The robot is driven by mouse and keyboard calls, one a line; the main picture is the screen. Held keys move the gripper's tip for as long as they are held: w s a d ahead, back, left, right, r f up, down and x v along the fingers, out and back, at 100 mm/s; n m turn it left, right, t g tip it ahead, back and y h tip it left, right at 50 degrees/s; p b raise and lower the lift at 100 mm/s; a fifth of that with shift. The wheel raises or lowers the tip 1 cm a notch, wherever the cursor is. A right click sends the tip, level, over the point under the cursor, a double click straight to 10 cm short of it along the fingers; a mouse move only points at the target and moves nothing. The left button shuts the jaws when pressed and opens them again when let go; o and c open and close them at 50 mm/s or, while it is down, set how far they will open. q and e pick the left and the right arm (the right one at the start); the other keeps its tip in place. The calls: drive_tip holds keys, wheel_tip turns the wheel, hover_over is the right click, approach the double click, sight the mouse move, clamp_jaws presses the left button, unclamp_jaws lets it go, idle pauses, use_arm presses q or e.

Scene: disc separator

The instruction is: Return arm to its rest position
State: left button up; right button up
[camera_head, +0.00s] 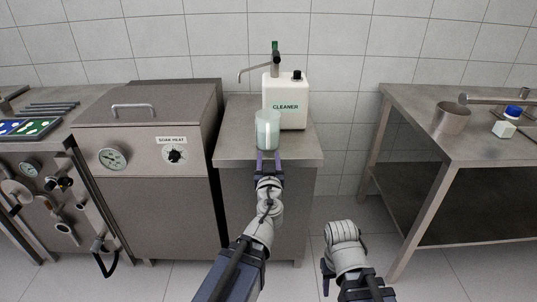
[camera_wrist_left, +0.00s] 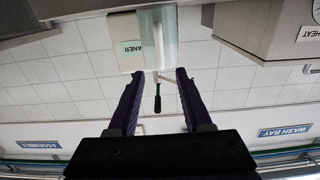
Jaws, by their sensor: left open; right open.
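My left gripper (camera_head: 269,155) is open in front of the small cleaner table. Its two purple fingers also show in the left wrist view (camera_wrist_left: 160,75), spread with nothing between the tips. A translucent pale green beaker (camera_head: 267,130) stands upright near the table's front edge, just beyond the fingertips. In the left wrist view, which is upside down, the beaker (camera_wrist_left: 158,38) lies ahead of the fingers, with a pale upright stripe in it. My right gripper (camera_head: 327,277) hangs low at the bottom right of the head view, open, partly hidden by its own wrist.
A white CLEANER bottle (camera_head: 291,104) with a pump spout stands right behind the beaker. A steel heating cabinet (camera_head: 145,165) is close on the left. A steel table (camera_head: 420,115) on the right bears a metal pot (camera_head: 451,119) and a blue-capped bottle (camera_head: 505,126). Floor between the tables is clear.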

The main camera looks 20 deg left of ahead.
use_arm(q)
drive_tip(key=s+d+m+g+h+p, duration=0.1)
drive_tip(key=s+d+m+g+p, duration=0.1)
drive_tip(key=s+d+g+p, duration=0.2)
drive_tip(key=s+d+m+g+h+p, duration=0.1)
drive_tip(key=s+d+m+g+p, duration=0.1)
drive_tip(key=s+d+g+p, duration=0.2)
drive_tip(key=s+d+m+g+h+p, duration=0.1)
drive_tip(key=s+d+m+g+p, duration=0.2)
drive_tip(key=s+g+p, duration=0.6)
drive_tip(key=s+d+p, duration=0.2)
drive_tip(key=s+p, duration=0.3)
drive_tip(key=s, duration=0.1)
drive_tip(key=shift+s+g+h, duration=0.3)
drive_tip(key=shift+s+h, duration=0.1)
drive_tip(key=shift+d, duration=0.1)
